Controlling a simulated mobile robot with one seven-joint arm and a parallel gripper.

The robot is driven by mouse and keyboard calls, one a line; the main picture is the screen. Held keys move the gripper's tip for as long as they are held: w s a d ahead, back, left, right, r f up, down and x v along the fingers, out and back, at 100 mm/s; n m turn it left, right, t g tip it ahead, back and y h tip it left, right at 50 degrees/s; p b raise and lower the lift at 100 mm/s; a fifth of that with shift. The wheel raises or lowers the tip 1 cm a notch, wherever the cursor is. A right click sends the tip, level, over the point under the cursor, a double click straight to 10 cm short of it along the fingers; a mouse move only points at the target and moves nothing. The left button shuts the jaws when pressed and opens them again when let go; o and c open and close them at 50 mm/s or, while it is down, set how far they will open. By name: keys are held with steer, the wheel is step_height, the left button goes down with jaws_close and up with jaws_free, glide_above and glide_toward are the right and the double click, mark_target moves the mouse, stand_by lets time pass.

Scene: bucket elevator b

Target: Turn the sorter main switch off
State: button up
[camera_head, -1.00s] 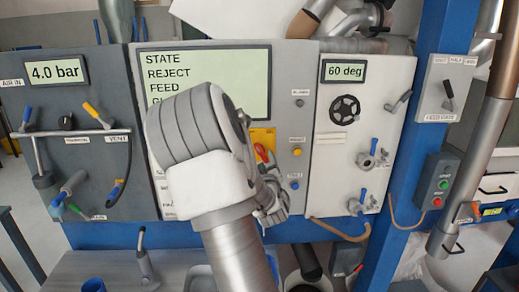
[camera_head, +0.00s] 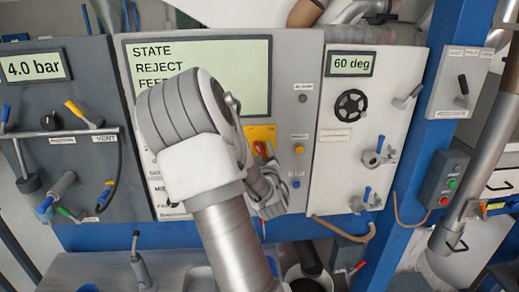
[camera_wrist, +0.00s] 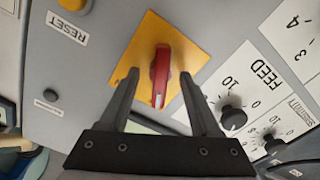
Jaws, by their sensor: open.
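The main switch is a red rotary handle (camera_wrist: 160,76) on a yellow plate (camera_wrist: 178,47) in the wrist view. In the head view the yellow plate (camera_head: 262,133) and the red handle (camera_head: 260,149) show partly behind my arm. My gripper (camera_wrist: 162,88) is open. Its two dark fingers stand on either side of the red handle in the wrist view, with the handle between or just beyond the tips. I cannot tell whether they touch it. In the head view my gripper (camera_head: 271,200) is below the switch, mostly hidden by my own wrist.
A RESET button (camera_wrist: 74,4) and a black button (camera_wrist: 50,95) lie left of the switch in the wrist view. A FEED knob (camera_wrist: 232,117) and a smaller knob (camera_wrist: 273,144) lie right. The head view shows a display (camera_head: 245,75) and a handwheel (camera_head: 351,105).

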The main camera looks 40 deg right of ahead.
stand_by(0.3)
jaws_close()
steer(key=shift+f+b, duration=0.1)
steer(key=shift+b, duration=0.25)
steer(key=shift+f+n+b, duration=0.1)
steer(key=shift+n+b, duration=0.5)
steer(key=shift+b, duration=0.4)
steer(key=shift+r+n+b, duration=0.2)
steer(key=shift+n+b, duration=0.75)
steer(key=shift+n, duration=0.05)
jaws_free()
